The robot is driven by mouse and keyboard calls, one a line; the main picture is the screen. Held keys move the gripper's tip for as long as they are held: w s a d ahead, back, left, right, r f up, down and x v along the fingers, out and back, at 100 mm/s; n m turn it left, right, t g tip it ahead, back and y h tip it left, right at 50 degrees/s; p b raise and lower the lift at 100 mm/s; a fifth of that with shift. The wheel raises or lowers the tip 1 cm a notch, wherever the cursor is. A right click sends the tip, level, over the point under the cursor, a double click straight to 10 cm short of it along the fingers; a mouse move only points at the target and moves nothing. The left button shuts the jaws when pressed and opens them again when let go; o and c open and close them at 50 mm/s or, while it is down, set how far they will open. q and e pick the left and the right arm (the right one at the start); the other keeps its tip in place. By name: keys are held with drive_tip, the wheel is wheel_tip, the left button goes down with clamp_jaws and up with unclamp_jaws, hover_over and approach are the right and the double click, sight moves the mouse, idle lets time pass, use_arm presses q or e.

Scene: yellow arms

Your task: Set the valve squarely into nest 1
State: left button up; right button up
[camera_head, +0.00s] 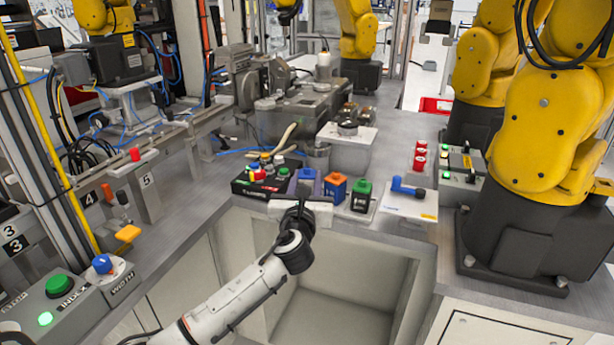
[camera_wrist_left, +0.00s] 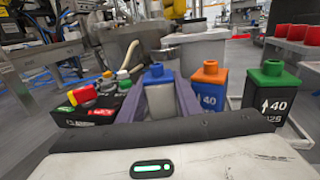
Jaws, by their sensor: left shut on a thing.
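A block with a blue cap and a pale grey body (camera_wrist_left: 160,105) stands between the two purple-grey fingers of my left gripper (camera_wrist_left: 165,92), which is shut on it. In the head view its blue cap (camera_head: 306,173) shows just beyond my left gripper (camera_head: 307,182); the body is mostly hidden there. It stands upright in line with other capped blocks at the bench's front edge. I cannot tell whether it touches the bench. No nest marked 1 can be read. My right gripper is out of view.
An orange-capped block (camera_head: 335,187) and a green-capped block (camera_head: 361,196) stand right of my gripper. A blue-handled piece lies on a white plate (camera_head: 422,206).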

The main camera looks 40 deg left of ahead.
use_arm(q)
drive_tip(key=shift+f, duration=0.1)
drive_tip(key=o, duration=1.2)
drive_tip(key=shift+f, duration=0.1)
